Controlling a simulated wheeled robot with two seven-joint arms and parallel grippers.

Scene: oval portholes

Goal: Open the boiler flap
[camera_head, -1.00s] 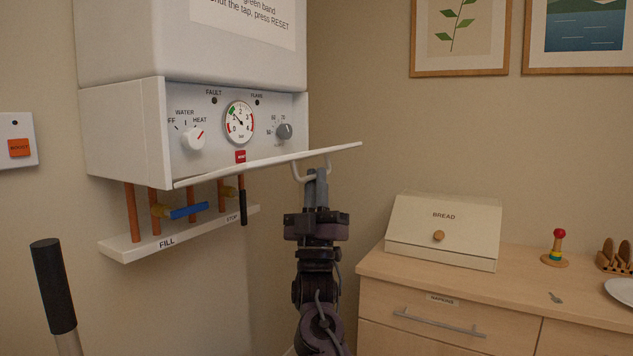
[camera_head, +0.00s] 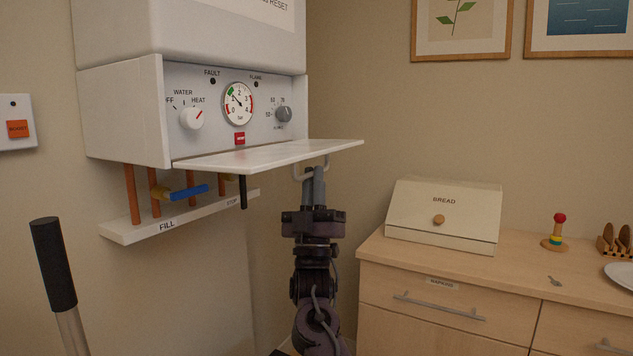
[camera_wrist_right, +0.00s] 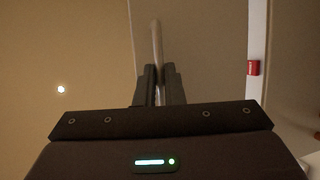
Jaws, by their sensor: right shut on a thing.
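The white boiler (camera_head: 120,115) hangs on the wall at the left, with its control panel exposed. Its flap (camera_head: 270,156) is folded down and stands out from the boiler's lower edge, about level, with its upper face showing. A pale bar handle (camera_head: 298,172) hangs under the flap's outer edge. My right gripper (camera_head: 314,178) is below the flap, shut on this handle. In the right wrist view the handle (camera_wrist_right: 157,45) runs between the two dark fingers (camera_wrist_right: 160,84). My left gripper is not in view.
Copper pipes and a blue tap lever (camera_head: 190,192) sit below the boiler, above a FILL shelf (camera_head: 180,222). A bread box (camera_head: 443,215) stands on the wooden cabinet (camera_head: 450,275) at the right. A black-gripped pole (camera_head: 55,265) stands at front left.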

